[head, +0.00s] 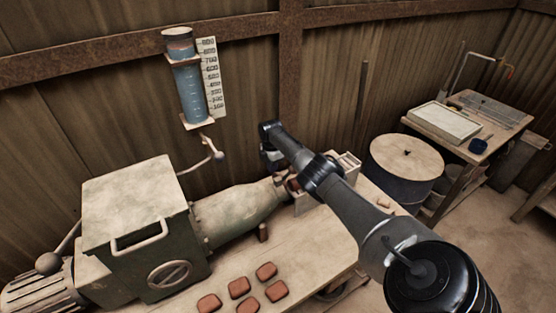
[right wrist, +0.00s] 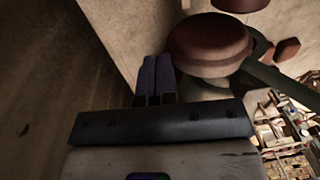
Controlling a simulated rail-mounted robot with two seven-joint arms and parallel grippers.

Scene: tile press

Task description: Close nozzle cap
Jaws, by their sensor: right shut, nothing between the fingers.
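The green-grey press (head: 150,240) stands on the table, and its tapered nozzle (head: 238,212) points right. My right arm reaches in from the lower right, and its hand (head: 275,160) hangs over the nozzle's end. In the right wrist view my right gripper (right wrist: 157,75) is shut, its dark fingers together and empty. A round reddish-brown piece (right wrist: 210,45), perhaps the nozzle cap, lies just right of the fingers. I cannot tell whether they touch. In the head view my arm partly hides the nozzle's end, and the cap's position is unclear. My left gripper is out of view.
Several reddish tiles (head: 239,287) lie on the table (head: 318,243) in front of the nozzle. A small pale box (head: 345,165) stands beyond my forearm. A lidded drum (head: 405,160) and a side table (head: 460,125) stand to the right. A water gauge (head: 190,92) hangs on the wall.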

